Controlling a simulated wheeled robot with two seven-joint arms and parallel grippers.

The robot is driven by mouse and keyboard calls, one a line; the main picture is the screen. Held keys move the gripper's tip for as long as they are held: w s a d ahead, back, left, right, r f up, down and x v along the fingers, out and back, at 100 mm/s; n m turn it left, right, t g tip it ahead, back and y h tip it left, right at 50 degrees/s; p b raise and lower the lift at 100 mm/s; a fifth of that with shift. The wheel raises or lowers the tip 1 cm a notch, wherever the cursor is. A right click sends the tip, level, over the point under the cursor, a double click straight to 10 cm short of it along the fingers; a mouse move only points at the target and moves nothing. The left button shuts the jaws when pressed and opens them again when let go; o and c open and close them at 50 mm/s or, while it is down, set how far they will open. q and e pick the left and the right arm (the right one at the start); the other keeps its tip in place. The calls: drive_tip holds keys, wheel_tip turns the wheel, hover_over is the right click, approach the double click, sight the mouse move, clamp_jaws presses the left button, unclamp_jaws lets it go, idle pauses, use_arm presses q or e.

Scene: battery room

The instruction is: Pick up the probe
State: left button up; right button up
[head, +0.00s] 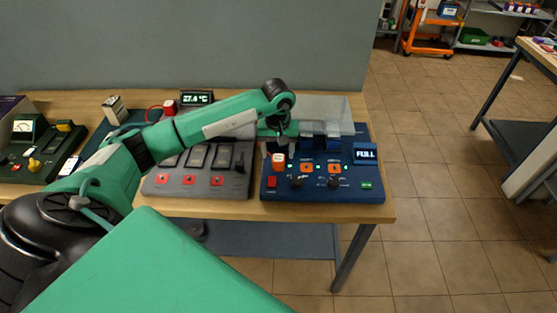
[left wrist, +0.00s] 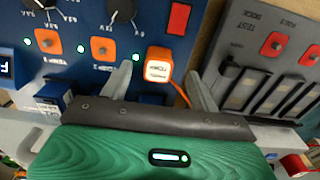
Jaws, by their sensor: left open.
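A small orange block with a white labelled face, which looks like the probe (head: 278,161), stands at the left part of the blue panel (head: 320,190). In the left wrist view the probe (left wrist: 158,66) has an orange cord running down toward one finger. My left gripper (head: 281,146) is open above and behind the probe. In the left wrist view the fingers of the left gripper (left wrist: 159,79) lie on either side of the probe's near end, with gaps showing. The probe's underside is hidden. My right gripper is not in view.
The blue panel carries knobs, orange switches, a red button (head: 272,182) and a FULL display (head: 365,153). A grey panel (head: 196,185) with red buttons is to its left. A clear upright sheet (head: 325,110) stands behind. The wooden bench (head: 230,208) has a narrow bare front strip.

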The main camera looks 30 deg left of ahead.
sight(278, 161)
use_arm(q)
wheel_tip(278, 161, down, 4)
drive_tip(key=shift+s+d+p, duration=0.1)
drive_tip(key=shift+p, duration=0.95)
drive_tip(key=shift+f, duration=0.25)
drive_tip(key=c, duration=1.2)
drive_tip(key=shift+o, duration=0.2)
